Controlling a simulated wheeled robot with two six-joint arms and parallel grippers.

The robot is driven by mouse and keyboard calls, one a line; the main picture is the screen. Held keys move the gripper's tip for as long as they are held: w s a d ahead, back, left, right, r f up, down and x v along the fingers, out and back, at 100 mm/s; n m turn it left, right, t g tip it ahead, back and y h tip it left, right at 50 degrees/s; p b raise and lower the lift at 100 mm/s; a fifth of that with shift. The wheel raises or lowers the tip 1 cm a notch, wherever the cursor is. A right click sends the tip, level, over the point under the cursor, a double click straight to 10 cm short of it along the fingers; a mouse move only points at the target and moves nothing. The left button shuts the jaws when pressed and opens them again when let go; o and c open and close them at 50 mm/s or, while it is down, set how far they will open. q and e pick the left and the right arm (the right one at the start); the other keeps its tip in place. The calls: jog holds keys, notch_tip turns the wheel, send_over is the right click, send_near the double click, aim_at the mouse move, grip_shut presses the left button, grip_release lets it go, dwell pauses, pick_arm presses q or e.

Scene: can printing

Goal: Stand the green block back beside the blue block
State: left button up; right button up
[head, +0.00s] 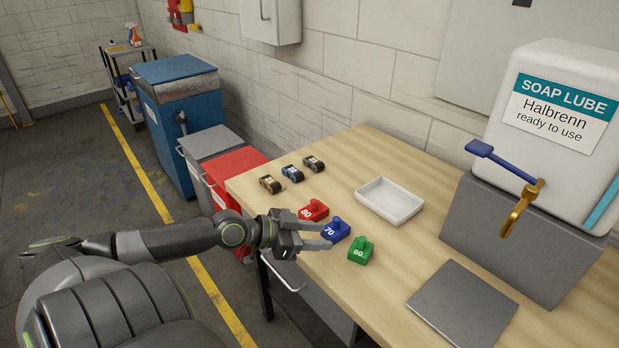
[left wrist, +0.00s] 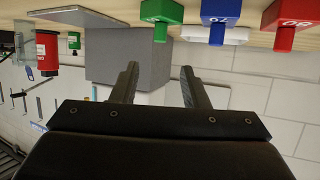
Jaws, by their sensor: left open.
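The green block (head: 359,252), marked 60, stands upright on the wooden table, a little in front and to the right of the blue block (head: 336,231), marked 70. The red block (head: 312,211), marked 80, stands behind the blue one, so the three form a slanting row. My left gripper (head: 322,236) is open and empty at the table's front edge, its fingertips close to the blue block. In the left wrist view, which is upside down, the green block (left wrist: 161,14), blue block (left wrist: 219,14) and red block (left wrist: 286,22) show at the top edge, beyond the open fingers.
A white tray (head: 390,203) lies behind the blocks, and three small rollers (head: 292,174) stand at the far left. A grey plate (head: 462,306) lies at the right front. The soap lube tank (head: 560,130) with its brass tap stands on a grey box (head: 515,240).

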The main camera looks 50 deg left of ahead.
pick_arm(q)
jog(key=shift+v, duration=0.8)
